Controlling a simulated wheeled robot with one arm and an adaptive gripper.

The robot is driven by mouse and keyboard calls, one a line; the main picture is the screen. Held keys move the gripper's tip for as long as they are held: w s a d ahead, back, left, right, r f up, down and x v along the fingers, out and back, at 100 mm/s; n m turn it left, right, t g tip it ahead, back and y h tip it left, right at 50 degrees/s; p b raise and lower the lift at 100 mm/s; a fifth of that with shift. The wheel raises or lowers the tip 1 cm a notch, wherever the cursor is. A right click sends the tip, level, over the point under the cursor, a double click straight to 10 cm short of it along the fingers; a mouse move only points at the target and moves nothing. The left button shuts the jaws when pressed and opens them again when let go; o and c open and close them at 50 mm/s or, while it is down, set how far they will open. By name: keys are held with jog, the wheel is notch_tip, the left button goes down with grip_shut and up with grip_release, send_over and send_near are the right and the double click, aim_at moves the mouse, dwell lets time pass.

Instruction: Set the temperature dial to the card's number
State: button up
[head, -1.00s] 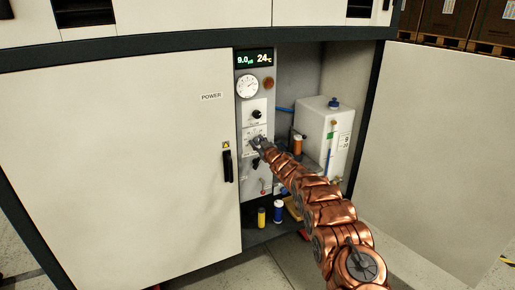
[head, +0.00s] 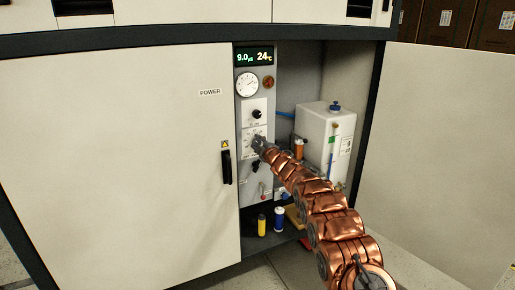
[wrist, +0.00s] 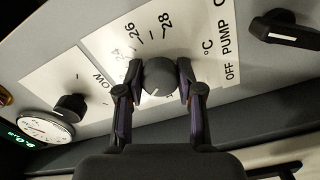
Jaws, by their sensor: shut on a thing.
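The temperature dial (wrist: 160,77) is a round dark grey knob with a white pointer mark, on a white scale plate with 24, 26 and 28 readable and °C beside them. My gripper (wrist: 158,88) is shut on the dial, one finger on each side of it. In the head view my gripper (head: 260,145) covers most of the dial. The pointer mark faces the lower left in the wrist view; the scale there is hidden. The display (head: 254,57) reads 9.0 and 24 °C. A small white card (head: 346,146) is on the white tank; its print is too small to read surely.
Above the dial is a flow knob (head: 257,114) and a round gauge (head: 247,84). A dark pump switch (wrist: 288,30) is beside the dial plate.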

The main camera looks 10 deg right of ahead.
jog(key=shift+n, duration=0.4)
jog(key=o, duration=1.2)
jog(key=shift+c, duration=0.2)
jog(key=shift+s, duration=0.1)
